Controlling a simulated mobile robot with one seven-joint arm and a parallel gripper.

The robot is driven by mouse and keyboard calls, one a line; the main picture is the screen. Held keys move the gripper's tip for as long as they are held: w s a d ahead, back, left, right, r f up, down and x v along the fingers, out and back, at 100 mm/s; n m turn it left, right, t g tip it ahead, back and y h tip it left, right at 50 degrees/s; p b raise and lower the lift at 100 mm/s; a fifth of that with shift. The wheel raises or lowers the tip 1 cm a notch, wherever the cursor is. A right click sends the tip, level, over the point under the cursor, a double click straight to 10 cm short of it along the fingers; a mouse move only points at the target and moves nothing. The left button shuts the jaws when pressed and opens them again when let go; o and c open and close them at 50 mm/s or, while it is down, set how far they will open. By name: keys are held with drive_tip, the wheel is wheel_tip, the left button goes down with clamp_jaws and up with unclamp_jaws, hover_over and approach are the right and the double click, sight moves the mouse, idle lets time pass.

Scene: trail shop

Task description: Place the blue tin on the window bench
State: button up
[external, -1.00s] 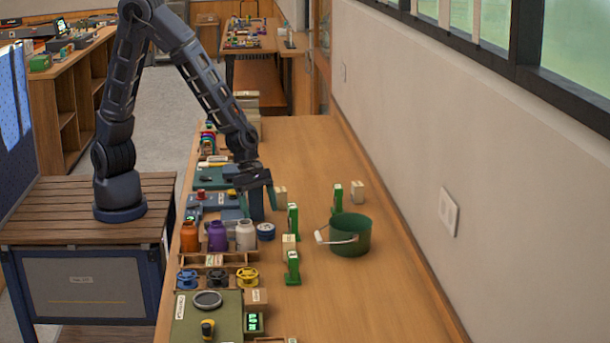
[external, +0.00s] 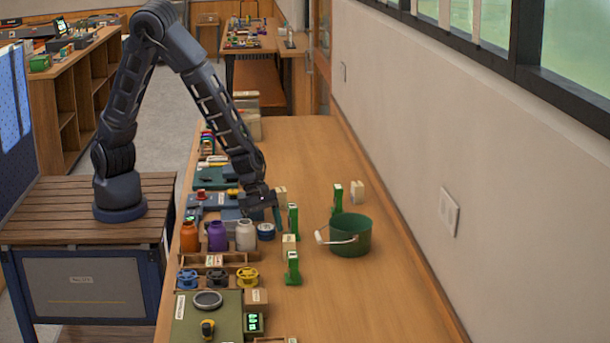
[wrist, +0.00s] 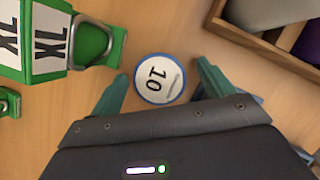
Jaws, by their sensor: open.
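The blue tin (external: 265,231) stands on the wooden bench along the wall, just right of the white jar. My gripper (external: 262,212) is low over the bench, just behind the tin. In the wrist view my gripper (wrist: 158,85) is open, with one green finger on each side of the tin. I cannot tell whether the fingers touch it. The window bench (external: 330,290) is probably this long bench under the window, but I cannot tell for certain.
A wooden rack with orange, purple and white jars (external: 245,235) stands close left of the tin. Green clamp-like stands (external: 292,220) and a green bucket (external: 350,236) are to the right. The bench's front right is clear.

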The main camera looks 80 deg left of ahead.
drive_tip(key=c, duration=1.1)
drive_tip(key=shift+r, duration=0.1)
drive_tip(key=shift+c, duration=0.2)
